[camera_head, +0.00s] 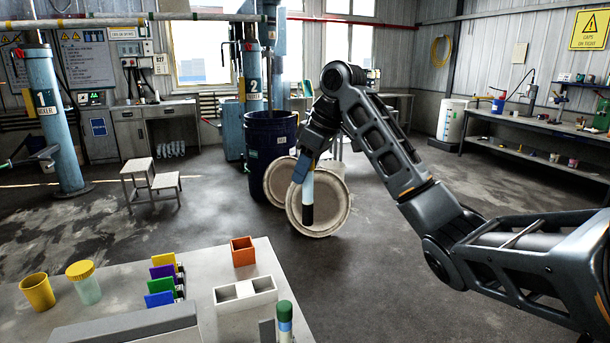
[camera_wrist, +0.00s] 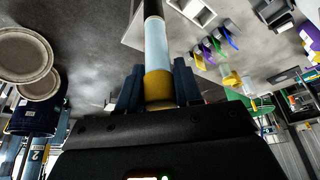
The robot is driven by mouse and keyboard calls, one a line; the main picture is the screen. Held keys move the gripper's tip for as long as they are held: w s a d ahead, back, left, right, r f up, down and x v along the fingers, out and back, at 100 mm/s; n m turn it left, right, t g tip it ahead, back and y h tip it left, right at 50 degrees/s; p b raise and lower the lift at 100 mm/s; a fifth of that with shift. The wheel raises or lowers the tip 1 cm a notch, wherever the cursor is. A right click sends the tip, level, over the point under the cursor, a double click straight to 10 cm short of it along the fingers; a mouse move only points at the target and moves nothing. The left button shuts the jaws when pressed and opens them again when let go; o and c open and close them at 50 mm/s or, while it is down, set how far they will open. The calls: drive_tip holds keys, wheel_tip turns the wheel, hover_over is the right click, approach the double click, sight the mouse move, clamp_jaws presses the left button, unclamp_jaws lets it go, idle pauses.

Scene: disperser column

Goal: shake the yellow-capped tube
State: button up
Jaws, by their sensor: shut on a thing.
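My gripper (camera_head: 302,172) is raised in the air past the far right of the table, pointing down. It is shut on the yellow-capped tube (camera_head: 308,188), which hangs roughly upright with a pale blue body and a dark lower end. In the wrist view the jaws (camera_wrist: 158,88) hold the tube (camera_wrist: 156,45) at its yellow cap end, and the rest of it sticks out beyond the fingers. In the head view the yellow cap is mostly hidden by the gripper.
The grey table (camera_head: 225,325) holds a green-capped tube (camera_head: 285,318), a white two-part tray (camera_head: 245,294), an orange box (camera_head: 243,251), a yellow-lidded jar (camera_head: 85,283), a yellow cup (camera_head: 38,292) and several coloured pieces. Round lids (camera_head: 325,205) and a blue drum (camera_head: 270,140) stand behind my gripper.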

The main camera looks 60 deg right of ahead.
drive_tip(key=shift+r, duration=3.1)
drive_tip(key=o, duration=0.5)
drive_tip(key=c, duration=0.5)
drive_tip(key=shift+r, duration=0.1)
